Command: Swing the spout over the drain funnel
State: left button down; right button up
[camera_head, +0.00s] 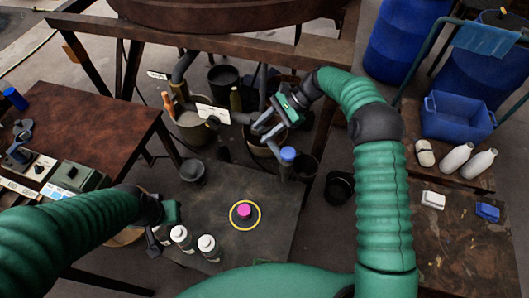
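A grey curved pipe (183,67), which looks like the spout, comes down below the vat frame at the upper middle. It ends above a grey bucket (193,131). A grey bar with a white tag (212,113) runs from there toward my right gripper. My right gripper (262,129) has its fingers apart, close to the end of that bar; I cannot tell if they touch it. Several dark vessels stand below the frame, and I cannot tell which is the drain funnel. My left gripper (162,232) is at the lower left beside white bottles (181,236); its fingers are largely hidden.
A dark bench (275,190) carries a pink-topped object in a yellow ring (244,212). A brown table (85,110) is at left. A blue crate (457,118) and white bottles (457,158) are at right.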

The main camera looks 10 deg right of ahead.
jog(key=s+a+r+b, duration=0.1)
jog(key=s+a+r, duration=0.1)
jog(key=s, duration=1.3)
jog(key=shift+s+a+r, duration=0.2)
jog(key=shift+s+r, duration=0.05)
jog(key=shift+s, duration=0.15)
jog(key=shift+c, duration=0.3)
